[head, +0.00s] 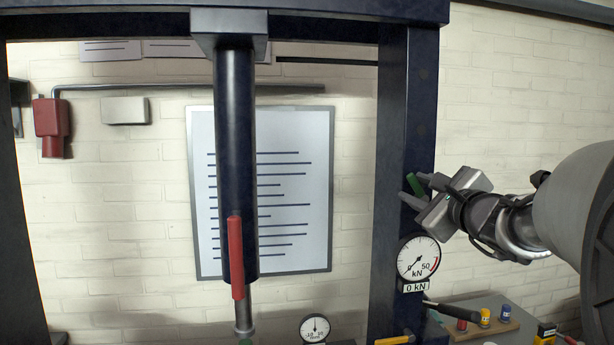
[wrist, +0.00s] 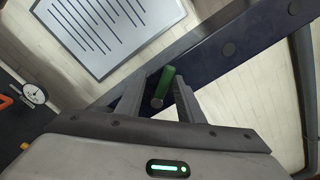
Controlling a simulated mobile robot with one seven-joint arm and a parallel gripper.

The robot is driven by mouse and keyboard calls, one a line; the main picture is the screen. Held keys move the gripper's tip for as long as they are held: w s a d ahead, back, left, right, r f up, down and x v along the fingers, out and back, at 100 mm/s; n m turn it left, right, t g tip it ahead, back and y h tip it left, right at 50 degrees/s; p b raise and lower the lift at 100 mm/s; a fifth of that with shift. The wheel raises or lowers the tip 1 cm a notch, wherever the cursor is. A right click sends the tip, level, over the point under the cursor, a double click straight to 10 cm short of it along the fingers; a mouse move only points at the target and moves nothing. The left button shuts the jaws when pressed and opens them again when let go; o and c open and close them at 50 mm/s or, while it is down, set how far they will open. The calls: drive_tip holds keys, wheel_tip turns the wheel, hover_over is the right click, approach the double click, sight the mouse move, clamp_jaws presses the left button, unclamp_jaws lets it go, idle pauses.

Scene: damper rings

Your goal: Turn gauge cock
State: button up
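The gauge cock has a green handle (head: 415,184) on the dark blue right-hand column of the frame, above the round kN gauge (head: 418,258). In the wrist view the green handle (wrist: 165,81) is tilted and lies between my two fingers. My gripper (head: 412,188) is open, with one finger on each side of the handle. In the wrist view my gripper (wrist: 160,80) shows a clear gap on the left of the handle and a smaller one on the right. I cannot tell whether the right finger touches it. The gauge label reads 0 kN.
A dark vertical cylinder (head: 235,130) with a red handle (head: 236,257) hangs mid-frame. A smaller dial (head: 314,328) is below. A wooden block (head: 485,327) with coloured pieces sits on the bench at lower right.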

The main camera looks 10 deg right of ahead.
drive_tip(key=shift+s, duration=0.15)
drive_tip(key=shift+s+d, duration=0.1)
drive_tip(key=shift+s, duration=0.8)
drive_tip(key=shift+s+b, duration=0.1)
drive_tip(key=shift+b, duration=0.2)
